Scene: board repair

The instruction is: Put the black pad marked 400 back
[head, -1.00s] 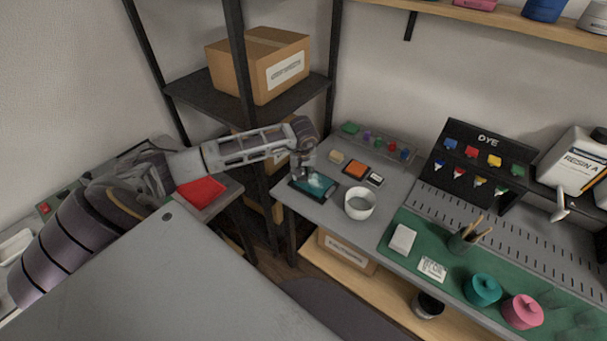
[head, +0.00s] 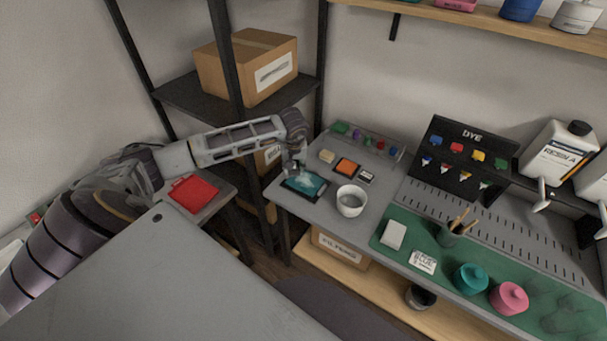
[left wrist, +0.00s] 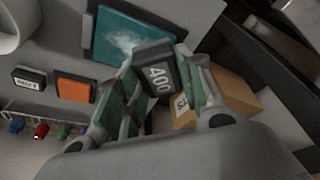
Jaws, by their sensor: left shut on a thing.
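The black pad marked 400 (left wrist: 157,72) is between the fingers of my left gripper (left wrist: 160,88) in the left wrist view, its white number facing the camera. My left gripper (head: 294,172) is shut on it. In the head view the gripper is at the left end of the grey workbench, above or beside the teal panel (head: 316,188), and the pad is hard to make out. The teal panel (left wrist: 128,38) has a whitish smudge and a dark border. My right gripper is not in view.
An orange pad (head: 346,166), a labelled pad (head: 367,177) and a tan block (head: 327,156) lie behind the panel. A white bowl (head: 351,200) stands to the right. A rack of small coloured items (head: 365,139) is at the back. A shelf post (head: 232,90) stands left of the bench.

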